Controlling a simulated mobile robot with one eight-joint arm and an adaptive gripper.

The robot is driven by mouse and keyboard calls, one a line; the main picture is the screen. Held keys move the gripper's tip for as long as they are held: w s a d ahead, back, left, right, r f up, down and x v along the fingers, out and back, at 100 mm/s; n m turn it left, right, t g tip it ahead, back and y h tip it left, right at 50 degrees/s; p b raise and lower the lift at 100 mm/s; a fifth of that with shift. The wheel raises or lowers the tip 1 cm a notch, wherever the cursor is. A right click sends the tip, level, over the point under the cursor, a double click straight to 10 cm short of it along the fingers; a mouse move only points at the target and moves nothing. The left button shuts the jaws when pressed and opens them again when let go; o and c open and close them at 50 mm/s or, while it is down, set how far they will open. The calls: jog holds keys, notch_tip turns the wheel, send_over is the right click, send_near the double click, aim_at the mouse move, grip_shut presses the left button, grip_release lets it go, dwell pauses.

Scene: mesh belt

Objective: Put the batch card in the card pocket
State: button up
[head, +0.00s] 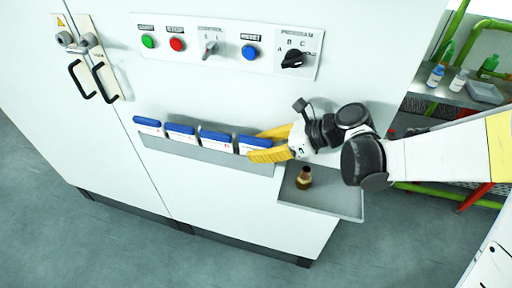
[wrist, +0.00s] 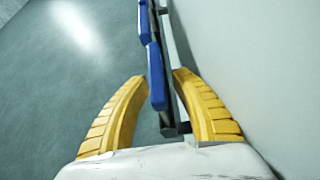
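Several white cards with blue top edges stand in a row in a long grey holder (head: 205,157) on the white cabinet front. I cannot tell from the head view which is the batch card or whether this holder is the card pocket. My gripper (head: 257,146), with yellow fingers, is at the rightmost card (head: 245,147). In the wrist view, the fingers (wrist: 160,77) are apart, one on each side of that card's blue edge (wrist: 157,80). A gap shows between the left finger and the card; the right finger is close to it, contact unclear.
A grey shelf tray (head: 335,203) with a small brown bottle (head: 304,178) sits below my wrist. Above the holder is a control panel (head: 228,50) with buttons and knobs. Door handles (head: 81,80) are at the left. The floor in front is clear.

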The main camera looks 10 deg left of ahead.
jog(key=v, duration=1.1)
jog(key=shift+d+r, duration=0.2)
jog(key=shift+d, duration=0.15)
jog(key=shift+s+r, duration=0.1)
